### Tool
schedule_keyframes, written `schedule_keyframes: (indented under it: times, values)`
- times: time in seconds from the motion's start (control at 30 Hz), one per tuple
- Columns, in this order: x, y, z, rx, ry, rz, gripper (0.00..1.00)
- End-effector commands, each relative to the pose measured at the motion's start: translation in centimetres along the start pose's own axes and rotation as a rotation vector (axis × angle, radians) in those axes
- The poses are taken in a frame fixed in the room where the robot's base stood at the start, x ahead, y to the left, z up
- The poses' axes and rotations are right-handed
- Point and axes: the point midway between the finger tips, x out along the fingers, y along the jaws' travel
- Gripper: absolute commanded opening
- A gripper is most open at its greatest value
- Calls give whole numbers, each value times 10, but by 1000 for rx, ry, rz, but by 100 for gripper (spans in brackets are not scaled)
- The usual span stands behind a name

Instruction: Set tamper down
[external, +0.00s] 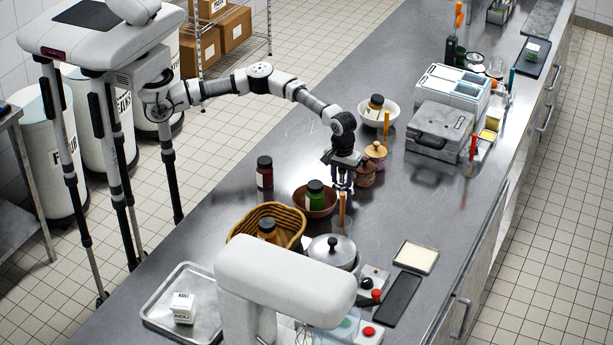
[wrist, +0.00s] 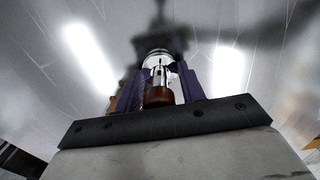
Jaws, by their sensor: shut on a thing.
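My gripper (external: 343,176) points down over the middle of the steel counter (external: 262,140). It is shut on the tamper. In the wrist view the tamper's brown handle (wrist: 158,96) sits between the two dark fingers, with its shiny metal part (wrist: 158,60) beyond. In the external view the tamper is mostly hidden by the fingers. Its lower end is close to the counter top; I cannot tell whether it touches. A dark shadow or reflection lies beyond it in the wrist view.
Wooden-lidded pots (external: 376,152) stand just right of my gripper. A brown bowl with a green jar (external: 315,194) and a dark red jar (external: 264,173) stand to its left. A white bowl (external: 388,116) is behind. Bare counter lies to the right, before the grey press (external: 439,130).

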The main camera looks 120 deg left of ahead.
Motion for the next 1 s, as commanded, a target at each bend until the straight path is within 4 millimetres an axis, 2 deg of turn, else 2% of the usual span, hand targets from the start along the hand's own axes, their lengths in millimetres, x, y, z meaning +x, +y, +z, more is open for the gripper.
schedule_keyframes:
  times: [0.13,0.17,0.3,0.57,0.7,0.83,1.0]
  values:
    - [3,0,0,0,0,0,16]
    - [3,0,0,0,0,0,42]
    - [3,0,0,0,0,0,60]
    - [2,0,0,0,0,0,61]
    - [-5,1,0,0,1,2,61]
    - [-25,1,0,-1,3,4,61]
    - [-63,1,0,1,2,4,61]
